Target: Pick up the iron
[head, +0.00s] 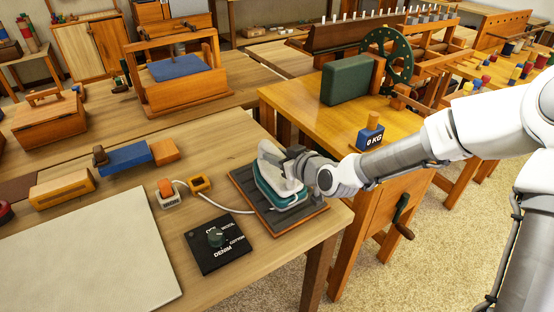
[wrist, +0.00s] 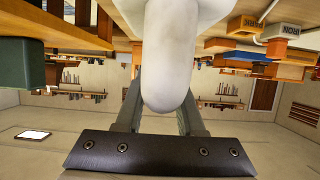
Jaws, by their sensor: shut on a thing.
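The iron (head: 276,187) is white above with a teal lower body. In the head view it is over a dark rest pad (head: 250,198) with a wooden edge, at the right end of the front table; I cannot tell if it touches the pad. My gripper (head: 292,160) reaches in from the right and is shut on the iron's handle. In the wrist view, the white rounded handle (wrist: 170,60) lies between my two fingers (wrist: 163,105). The fingertips are largely hidden behind it.
A dial panel (head: 217,244) and a pressing cloth (head: 85,255) lie left of the pad. A white cord runs to a small block with an orange switch (head: 168,194). A yellow table (head: 300,105) stands behind on the right, with a blue weight (head: 369,136) and a green block (head: 347,80).

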